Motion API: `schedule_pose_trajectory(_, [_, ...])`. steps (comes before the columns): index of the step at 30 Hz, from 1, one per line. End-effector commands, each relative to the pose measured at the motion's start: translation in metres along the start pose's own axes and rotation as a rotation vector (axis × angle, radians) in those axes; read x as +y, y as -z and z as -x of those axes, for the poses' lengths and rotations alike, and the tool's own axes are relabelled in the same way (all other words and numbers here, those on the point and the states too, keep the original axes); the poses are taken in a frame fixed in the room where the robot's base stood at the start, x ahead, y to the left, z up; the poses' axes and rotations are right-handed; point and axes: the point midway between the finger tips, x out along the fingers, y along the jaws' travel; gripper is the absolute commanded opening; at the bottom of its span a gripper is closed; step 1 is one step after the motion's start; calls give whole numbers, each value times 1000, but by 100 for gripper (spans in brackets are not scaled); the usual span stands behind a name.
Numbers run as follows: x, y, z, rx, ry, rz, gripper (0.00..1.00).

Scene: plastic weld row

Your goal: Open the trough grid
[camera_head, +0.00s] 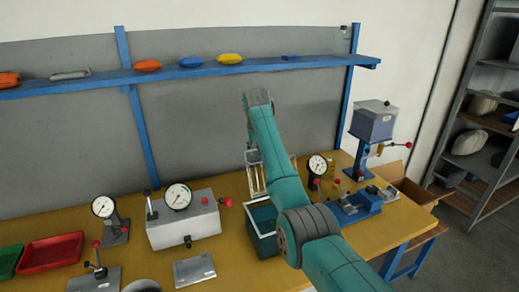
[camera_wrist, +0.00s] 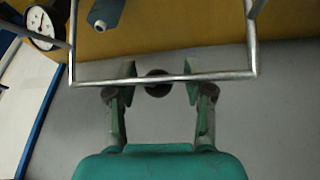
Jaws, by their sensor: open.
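The trough (camera_head: 264,247) is a dark teal box on the yellow bench, partly hidden by my arm. The grid (camera_head: 252,178), a pale metal frame, appears raised at a steep angle behind it; my arm covers much of it. In the wrist view, a metal bar of what looks like the grid frame (camera_wrist: 100,82) crosses the picture in front of my gripper (camera_wrist: 159,72). The gripper is open, its fingers apart on both sides of a dark round piece (camera_wrist: 157,86). I cannot tell whether they touch the bar. The gripper is hidden in the head view.
A grey gauge unit (camera_head: 185,230) stands left of the trough, with a red tray (camera_head: 52,253) farther left. A blue press (camera_head: 362,205) and a small gauge (camera_head: 317,166) stand to the right. A blue shelf (camera_head: 265,65) runs above the bench.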

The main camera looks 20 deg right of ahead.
Motion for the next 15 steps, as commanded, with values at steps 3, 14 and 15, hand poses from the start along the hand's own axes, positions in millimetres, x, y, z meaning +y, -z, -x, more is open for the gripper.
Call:
schedule_pose_trajectory(3, [0, 1, 10, 4, 0, -1, 53])
schedule_pose_trajectory(14, [-1, 1, 78, 4, 1, 0, 53])
schedule_pose_trajectory(15, [-1, 1, 85, 4, 1, 0, 53])
